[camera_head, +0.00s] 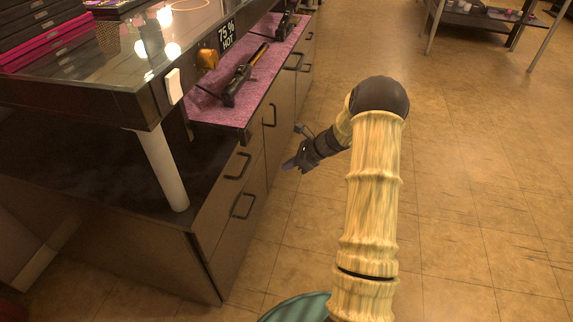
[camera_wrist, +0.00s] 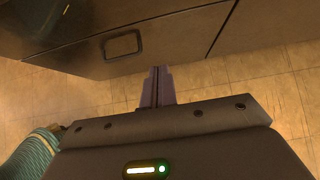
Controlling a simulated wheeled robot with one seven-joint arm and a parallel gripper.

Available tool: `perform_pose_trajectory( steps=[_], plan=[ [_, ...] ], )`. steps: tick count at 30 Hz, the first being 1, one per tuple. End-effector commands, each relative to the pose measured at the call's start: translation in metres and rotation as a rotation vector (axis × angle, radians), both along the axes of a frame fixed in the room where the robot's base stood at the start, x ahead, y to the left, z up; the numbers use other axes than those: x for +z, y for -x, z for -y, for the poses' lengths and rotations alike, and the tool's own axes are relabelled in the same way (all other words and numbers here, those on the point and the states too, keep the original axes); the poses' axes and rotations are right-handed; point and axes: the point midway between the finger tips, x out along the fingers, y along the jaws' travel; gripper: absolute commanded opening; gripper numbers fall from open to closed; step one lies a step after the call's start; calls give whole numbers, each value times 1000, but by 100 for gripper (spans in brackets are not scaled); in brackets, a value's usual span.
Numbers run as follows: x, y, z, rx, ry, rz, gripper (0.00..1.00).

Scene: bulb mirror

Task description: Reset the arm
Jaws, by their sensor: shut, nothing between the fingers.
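My gripper (camera_head: 290,163) is at the end of my arm, over the floor in front of the cabinet's drawer fronts. In the wrist view its two purple-grey fingers (camera_wrist: 156,88) lie together, shut with nothing between them. My arm bends at a dark joint and reaches left towards the cabinet (camera_head: 232,188). I cannot tell the exact gap between the fingertips and the cabinet front. In the wrist view a drawer handle (camera_wrist: 123,45) shows beyond the fingers, to the left.
A pink mat (camera_head: 215,108) on the cabinet top bears dark tools (camera_head: 240,82). A glass-topped shelf (camera_head: 170,62) with a "75% HOT" sign (camera_head: 227,33) stands above the cabinet at left. A table (camera_head: 480,20) stands at the back right. The tiled floor (camera_head: 475,170) at right is clear.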

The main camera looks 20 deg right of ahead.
Motion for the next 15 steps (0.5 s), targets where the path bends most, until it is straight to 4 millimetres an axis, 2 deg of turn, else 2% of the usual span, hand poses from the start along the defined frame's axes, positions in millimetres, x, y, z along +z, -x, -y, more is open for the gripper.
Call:
perform_pose_trajectory(
  steps=[8,11,15],
  plan=[
    [2,0,-6,16,7,2,0],
    [12,7,-14,70,50,10,0],
    [38,32,-35,254,190,42,0]
  ],
)
